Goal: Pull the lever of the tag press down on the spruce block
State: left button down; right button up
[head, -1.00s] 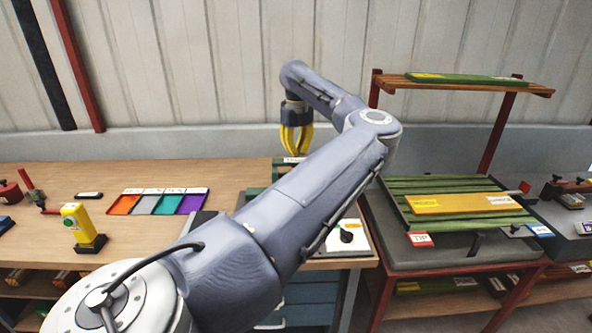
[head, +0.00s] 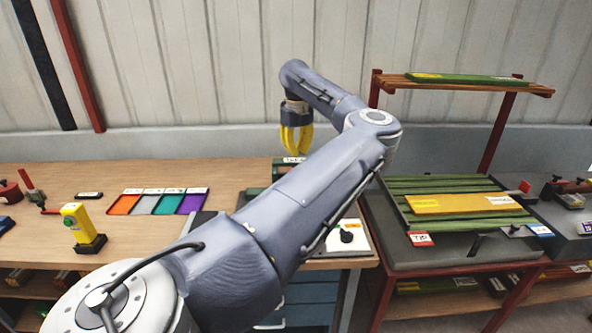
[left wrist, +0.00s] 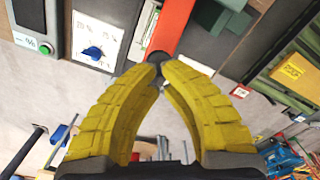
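In the left wrist view, the red lever (left wrist: 174,24) of the tag press runs down from the top edge to a dark knob. The two yellow fingers of my left gripper (left wrist: 158,66) close in at this knob, their tips on either side of it. In the head view my left gripper (head: 296,140) points down above the back of the wooden bench, over a dark green part with a white label (head: 291,160). My own arm hides most of the press there, and the lever does not show. I cannot make out the spruce block. My right gripper is not in view.
Coloured trays (head: 160,202) and a yellow device (head: 79,228) are on the bench left of my arm. A panel with a dark knob (head: 347,237) lies right of it. Farther right stands a red-framed rack with green slats and a yellow board (head: 460,203).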

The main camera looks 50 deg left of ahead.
pick_arm(q)
jog(key=shift+f, duration=0.15)
jog(key=shift+f, duration=3.85)
jog(key=shift+r, duration=4.5)
